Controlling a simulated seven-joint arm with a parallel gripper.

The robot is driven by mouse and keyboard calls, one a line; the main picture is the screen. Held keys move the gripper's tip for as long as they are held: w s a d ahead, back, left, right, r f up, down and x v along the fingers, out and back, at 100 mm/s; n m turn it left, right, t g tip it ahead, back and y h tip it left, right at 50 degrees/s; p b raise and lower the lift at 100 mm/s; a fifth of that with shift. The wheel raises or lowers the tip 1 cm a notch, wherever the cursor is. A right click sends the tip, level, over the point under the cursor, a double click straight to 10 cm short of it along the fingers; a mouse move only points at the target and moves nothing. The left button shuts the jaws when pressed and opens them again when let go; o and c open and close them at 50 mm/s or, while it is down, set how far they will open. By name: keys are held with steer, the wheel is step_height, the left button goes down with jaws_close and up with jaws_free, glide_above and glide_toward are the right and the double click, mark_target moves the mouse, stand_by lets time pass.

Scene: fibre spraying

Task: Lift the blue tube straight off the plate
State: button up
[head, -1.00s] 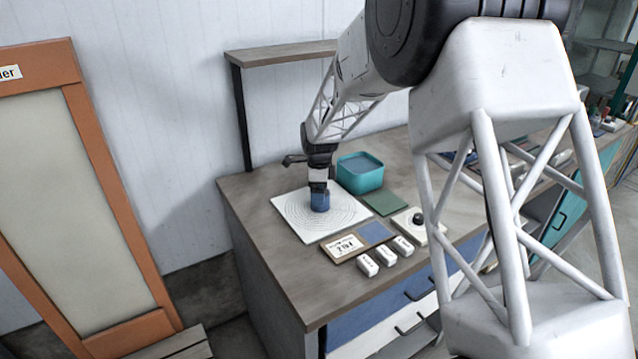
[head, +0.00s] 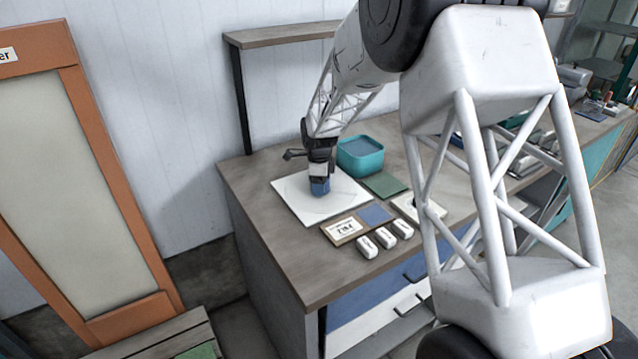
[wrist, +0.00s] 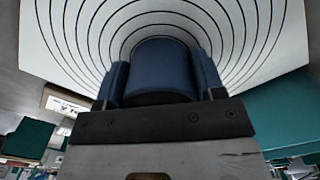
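The blue tube (head: 320,187) stands on the white plate (head: 346,196) at the back left of the bench. My gripper (head: 320,180) points down over it. In the wrist view the tube (wrist: 161,68) sits between the two blue-padded fingers of my gripper (wrist: 160,82), one on each side. The fingers lie close along the tube with no clear gap, but I cannot tell whether they press on it. The plate shows dark curved rings around the tube in the wrist view (wrist: 258,45). The tube's lower end is hidden there, and no gap above the plate is visible in the head view.
A teal bin (head: 361,165) stands just right of the plate. A green pad (head: 385,186), a label board with a blue patch (head: 376,214) and several white blocks (head: 385,238) lie toward the front. A shelf (head: 280,36) is behind. The bench's left end is clear.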

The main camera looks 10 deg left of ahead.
steer(key=c, duration=0.5)
step_height(320, 180, up, 10)
stand_by(5.7)
